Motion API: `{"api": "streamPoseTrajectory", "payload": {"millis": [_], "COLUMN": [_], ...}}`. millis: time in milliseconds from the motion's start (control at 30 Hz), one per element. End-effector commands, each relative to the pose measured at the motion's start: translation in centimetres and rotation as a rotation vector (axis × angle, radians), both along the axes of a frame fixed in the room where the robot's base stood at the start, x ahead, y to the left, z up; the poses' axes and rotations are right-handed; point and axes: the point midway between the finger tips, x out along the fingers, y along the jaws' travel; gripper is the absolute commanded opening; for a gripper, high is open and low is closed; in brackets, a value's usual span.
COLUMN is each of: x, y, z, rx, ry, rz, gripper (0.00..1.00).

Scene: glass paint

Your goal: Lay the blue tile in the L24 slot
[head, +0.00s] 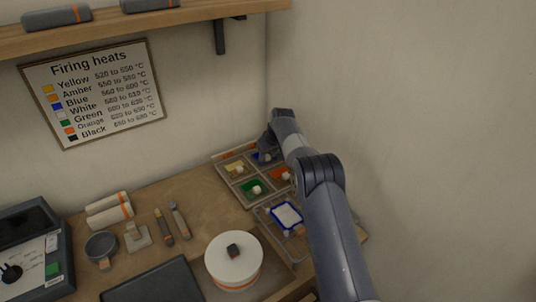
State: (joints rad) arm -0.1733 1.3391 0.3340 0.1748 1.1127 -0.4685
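The blue tile (256,156) lies in the back right compartment of a divided tray (247,204) at the wall corner. Only a little of its blue shows. My gripper (266,149) is over this compartment, close to the tile and covering much of it. Its fingertips are too small and hidden to tell whether they are open, shut or touching the tile. A clear rack (266,222) stands in front of the tray, with a white, blue-edged piece (287,215) on it. I cannot read any L24 label, so I cannot tell which slot that is.
Yellow (234,167), green (251,187) and orange (279,174) tiles share the tray. A round white pot (234,262) stands left of the rack. A shelf (150,22) juts out above, and a wall closes off the right. Tools (172,222) lie at left.

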Motion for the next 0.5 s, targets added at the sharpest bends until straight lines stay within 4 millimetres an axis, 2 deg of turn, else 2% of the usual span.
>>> {"api": "streamPoseTrajectory", "payload": {"millis": [267, 500], "x": [0.0, -0.4], "y": [0.0, -0.3], "z": [0.1, 1.8], "rx": [0.001, 0.000], "ry": [-0.001, -0.004], "rz": [0.000, -0.001], "gripper": [0.41, 0.41]}}
